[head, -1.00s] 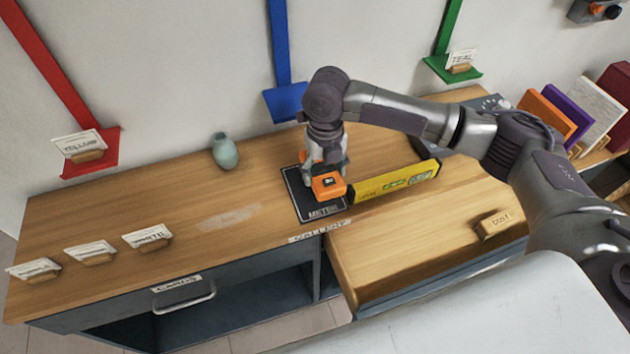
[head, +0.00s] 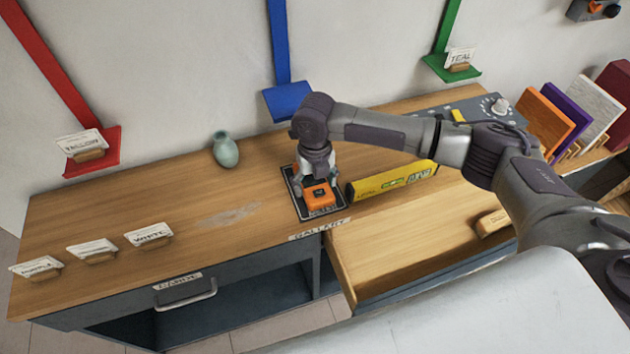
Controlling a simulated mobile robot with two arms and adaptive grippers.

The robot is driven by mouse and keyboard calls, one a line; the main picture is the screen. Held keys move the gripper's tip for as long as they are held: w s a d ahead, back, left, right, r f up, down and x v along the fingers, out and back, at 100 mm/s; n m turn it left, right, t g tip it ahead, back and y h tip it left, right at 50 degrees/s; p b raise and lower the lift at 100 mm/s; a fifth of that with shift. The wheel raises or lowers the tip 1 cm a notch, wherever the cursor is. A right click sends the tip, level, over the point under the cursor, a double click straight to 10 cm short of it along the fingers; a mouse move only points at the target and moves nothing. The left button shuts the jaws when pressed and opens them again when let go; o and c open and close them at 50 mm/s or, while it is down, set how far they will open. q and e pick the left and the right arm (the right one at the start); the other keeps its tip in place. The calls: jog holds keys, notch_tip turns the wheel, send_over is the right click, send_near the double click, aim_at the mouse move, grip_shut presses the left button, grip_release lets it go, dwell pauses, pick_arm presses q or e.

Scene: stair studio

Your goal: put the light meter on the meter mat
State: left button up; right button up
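The light meter (head: 320,195) is a small orange block with a dark display. It is at the front part of the dark meter mat (head: 299,207), covering most of the mat's printed label; I cannot tell whether it rests fully on the mat. My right gripper (head: 315,184) points down over the mat, with its fingers around the back part of the meter. The contact between the fingers and the meter is too small to make out. My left gripper is not in view.
A yellow spirit level (head: 392,182) stands close to the right of the mat. A drawer (head: 405,245) is open in front. A teal vase (head: 225,150) stands back left, and several white cards in wooden holders (head: 150,237) stand at the left. The desk's middle left is clear.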

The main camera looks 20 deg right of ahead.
aim_at(315, 185)
jog(key=shift+o, duration=0.9)
jog(key=shift+r, duration=0.1)
notch_tip(315, 185, up, 12)
jog(key=b, duration=0.1)
